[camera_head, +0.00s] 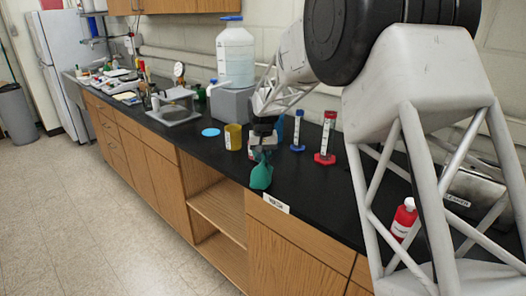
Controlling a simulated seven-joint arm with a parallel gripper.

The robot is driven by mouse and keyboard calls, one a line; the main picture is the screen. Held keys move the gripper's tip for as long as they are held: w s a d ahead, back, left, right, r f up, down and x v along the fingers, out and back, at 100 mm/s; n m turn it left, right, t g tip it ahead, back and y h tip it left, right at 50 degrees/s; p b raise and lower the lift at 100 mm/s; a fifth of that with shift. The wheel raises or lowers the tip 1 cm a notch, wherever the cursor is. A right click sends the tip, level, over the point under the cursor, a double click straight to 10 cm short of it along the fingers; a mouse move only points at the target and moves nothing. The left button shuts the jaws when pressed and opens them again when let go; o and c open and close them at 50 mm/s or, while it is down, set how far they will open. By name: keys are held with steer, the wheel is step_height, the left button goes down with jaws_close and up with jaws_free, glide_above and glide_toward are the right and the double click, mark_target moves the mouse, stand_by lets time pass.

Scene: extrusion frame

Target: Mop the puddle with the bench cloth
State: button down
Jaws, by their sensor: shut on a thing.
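A teal-green bench cloth (261,176) hangs bunched from my gripper (264,141), which is shut on its upper end. The cloth is over the front part of the black bench top, near its front edge; I cannot tell whether its lower end touches the surface. A flat light-blue patch (211,132), which looks like the puddle, lies on the bench top to the left of the cloth, beyond the yellow container. My gripper's fingers are small and dark in this view, and the cloth partly hides them.
A yellow labelled container (233,137) stands between the blue patch and my gripper. A blue-based cylinder (298,131) and a red-based cylinder (326,138) stand right of it. A red bottle (404,218) is at right.

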mark_target(263, 174)
steer(key=shift+f, duration=1.7)
steer(key=shift+c, duration=1.4)
jaws_free()
steer(key=shift+f, duration=0.15)
steer(key=shift+f, duration=1)
steer(key=c, duration=1.5)
steer(key=shift+r, duration=0.3)
steer(key=shift+c, duration=0.3)
steer(key=shift+r, duration=0.4)
